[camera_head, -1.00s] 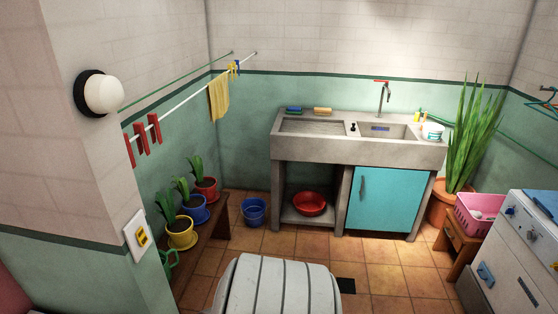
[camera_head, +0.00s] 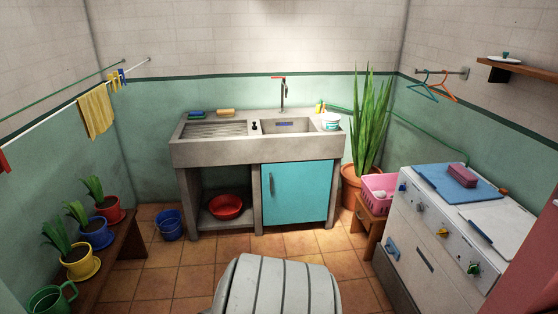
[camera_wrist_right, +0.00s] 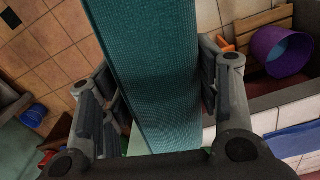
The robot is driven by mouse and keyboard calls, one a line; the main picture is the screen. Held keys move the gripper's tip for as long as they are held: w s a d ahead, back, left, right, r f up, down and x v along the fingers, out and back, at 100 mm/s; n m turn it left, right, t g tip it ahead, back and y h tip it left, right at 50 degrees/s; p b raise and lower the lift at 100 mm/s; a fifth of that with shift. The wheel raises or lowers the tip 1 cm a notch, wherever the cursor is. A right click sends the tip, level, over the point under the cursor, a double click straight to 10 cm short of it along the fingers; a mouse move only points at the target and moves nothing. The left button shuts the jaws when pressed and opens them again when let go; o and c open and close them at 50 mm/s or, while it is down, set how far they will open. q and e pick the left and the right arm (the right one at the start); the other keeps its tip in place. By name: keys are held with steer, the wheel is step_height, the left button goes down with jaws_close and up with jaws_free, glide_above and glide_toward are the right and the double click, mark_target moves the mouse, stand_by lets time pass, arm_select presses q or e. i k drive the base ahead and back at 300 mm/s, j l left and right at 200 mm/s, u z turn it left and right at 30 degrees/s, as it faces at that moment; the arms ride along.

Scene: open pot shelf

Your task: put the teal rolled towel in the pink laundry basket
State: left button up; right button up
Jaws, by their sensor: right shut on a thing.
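The teal rolled towel (camera_wrist_right: 160,90) fills the middle of the right wrist view, running from the top edge down between the fingers. My right gripper (camera_wrist_right: 160,95) is shut on it. The pink laundry basket (camera_head: 378,190) stands on a small wooden stool at the right of the head view, between the potted plant and the washing machine. A pale item shows at its rim. The towel and both grippers are out of the head view. My left gripper shows in no frame.
The washing machine (camera_head: 430,245) stands close beside the basket, with a blue board (camera_head: 455,183) on top. A concrete sink (camera_head: 225,151) is along the back wall. A bench (camera_head: 118,255) with pots lines the left. The tiled floor (camera_head: 290,243) before the sink is clear.

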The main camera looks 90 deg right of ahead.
mark_target(378, 196)
steer(key=z, duration=3.6)
steer(key=i+j+z, duration=0.2)
steer(key=z, duration=0.15)
steer(key=i+j+z, duration=0.1)
steer(key=j+z, duration=0.2)
steer(key=j, duration=0.15)
steer(key=i+j+z, duration=0.1)
steer(key=j+z, duration=0.25)
steer(key=i+j, duration=0.1)
steer(key=j, duration=0.45)
steer(key=i+j, duration=0.1)
steer(key=j, duration=0.5)
steer(key=i+j, duration=0.1)
steer(key=j, duration=0.45)
steer(key=i+j, duration=0.1)
steer(key=j, duration=0.45)
steer(key=i+j, duration=0.1)
steer(key=j, duration=0.5)
